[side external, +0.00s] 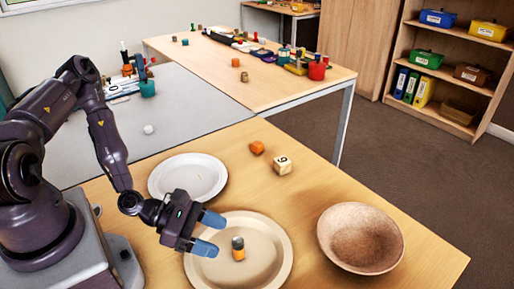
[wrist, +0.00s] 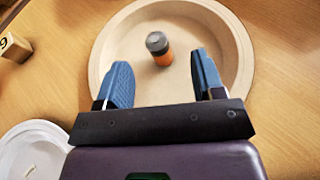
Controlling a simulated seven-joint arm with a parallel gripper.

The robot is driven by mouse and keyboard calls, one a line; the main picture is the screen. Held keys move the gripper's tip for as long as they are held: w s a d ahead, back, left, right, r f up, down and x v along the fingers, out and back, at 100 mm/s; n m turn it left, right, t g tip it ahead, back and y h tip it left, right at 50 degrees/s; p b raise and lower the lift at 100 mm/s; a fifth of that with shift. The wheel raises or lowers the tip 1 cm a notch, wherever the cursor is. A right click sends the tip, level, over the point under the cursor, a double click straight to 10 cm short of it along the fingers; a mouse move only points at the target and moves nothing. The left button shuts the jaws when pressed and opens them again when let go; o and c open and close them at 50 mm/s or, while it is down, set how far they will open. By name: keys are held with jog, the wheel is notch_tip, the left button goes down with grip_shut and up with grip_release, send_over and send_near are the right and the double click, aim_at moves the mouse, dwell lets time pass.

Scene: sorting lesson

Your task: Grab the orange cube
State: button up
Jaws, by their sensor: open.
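The orange cube (side external: 257,147) lies on the wooden table, beside a cream number block (side external: 282,165). The cube is not visible in the wrist view. My gripper (side external: 212,233) is open and empty above the beige plate (side external: 282,270), well to the front-left of the cube. In the wrist view my gripper (wrist: 162,82) has its blue fingers spread over the same plate. An orange and grey cylinder (side external: 238,248) stands on that plate, near the fingers; it also shows ahead of them in the wrist view (wrist: 160,52).
A white plate (side external: 188,177) lies behind my gripper, and a brown bowl (side external: 360,237) stands at the right. The number block shows at the left edge of the wrist view (wrist: 14,46). A farther table (side external: 290,80) holds many small items.

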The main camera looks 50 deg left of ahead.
jog(key=w+a+n+t+y, duration=0.1)
jog(key=w+a+y, duration=0.1)
jog(key=w+a, duration=0.1)
jog(key=w+a+n+t+y, duration=0.1)
jog(key=w+a, duration=0.3)
jog(key=w+a+n+t+y, duration=0.1)
jog(key=w+a+n+y, duration=0.1)
jog(key=w+a, duration=0.1)
jog(key=shift+w+a+f+y, duration=0.1)
jog(key=shift+w+a+y, duration=0.15)
jog(key=shift+w, duration=0.25)
jog(key=w+a+n+y, duration=0.2)
jog(key=a, duration=0.1)
jog(key=w+a+r+n+y, duration=0.1)
jog(key=w+a+n+y, duration=0.1)
jog(key=a, duration=0.2)
jog(key=w+a+n+y, duration=0.2)
jog(key=a+n, duration=0.1)
jog(key=a, duration=0.1)
jog(key=shift+w+a+r+t+y, duration=0.2)
jog(key=shift+w+r+t+y, duration=0.1)
jog(key=shift+r+t+y, duration=0.1)
send_near(256, 144)
jog(key=x, duration=0.3)
jog(key=shift+w+a, duration=0.1)
jog(key=shift+w, duration=0.2)
jog(key=shift+x, duration=3.05)
jog(key=shift+f, duration=0.1)
jog(key=c, duration=1)
